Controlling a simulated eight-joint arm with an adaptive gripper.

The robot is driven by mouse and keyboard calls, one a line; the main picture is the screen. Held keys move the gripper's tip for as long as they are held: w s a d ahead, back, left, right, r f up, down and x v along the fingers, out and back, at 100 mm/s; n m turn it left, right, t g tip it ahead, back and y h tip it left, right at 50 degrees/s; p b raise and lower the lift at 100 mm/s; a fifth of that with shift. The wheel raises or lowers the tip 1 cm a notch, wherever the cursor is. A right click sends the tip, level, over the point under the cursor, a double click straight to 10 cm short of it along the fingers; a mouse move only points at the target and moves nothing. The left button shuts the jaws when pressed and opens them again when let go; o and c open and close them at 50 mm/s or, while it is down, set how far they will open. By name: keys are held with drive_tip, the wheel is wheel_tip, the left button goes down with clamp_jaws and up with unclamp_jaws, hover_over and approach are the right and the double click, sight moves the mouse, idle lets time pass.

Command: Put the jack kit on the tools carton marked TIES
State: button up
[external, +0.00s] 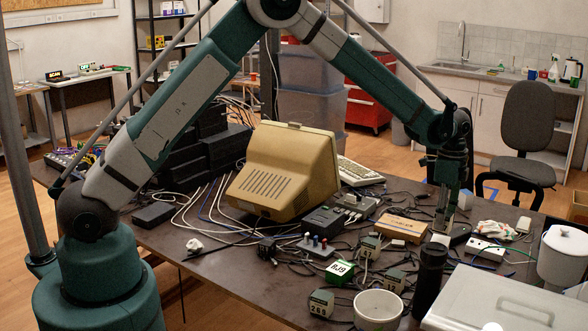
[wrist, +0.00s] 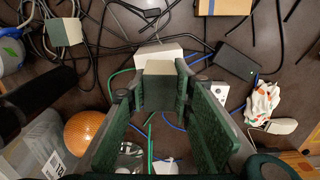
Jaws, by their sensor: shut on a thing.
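My gripper (external: 443,222) is low over the right part of the dark table. In the wrist view my gripper (wrist: 160,88) has its two dark green fingers closed on a small block (wrist: 159,91). The block has a pale beige top and a grey-green side, and no marking on it can be read. I cannot tell for sure that it is the jack kit. In the external view the fingers and the black cylinder largely hide it. A flat tan carton (external: 401,228) lies left of my gripper, also at the top of the wrist view (wrist: 226,6); its print is unreadable. I cannot read TIES anywhere.
A black cylinder (external: 429,282), a white cup (external: 378,309) and a clear bin (external: 508,301) stand near my gripper. Similar small blocks (external: 321,303), a green RJ9 box (external: 341,271) and many cables crowd the table. A beige monitor (external: 283,172) stands farther left.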

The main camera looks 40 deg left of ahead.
drive_tip(key=shift+f, duration=1.85)
drive_tip(key=shift+f, duration=0.15)
drive_tip(key=o, duration=1)
wheel_tip(320, 180, up, 12)
drive_tip(key=shift+r, duration=0.15)
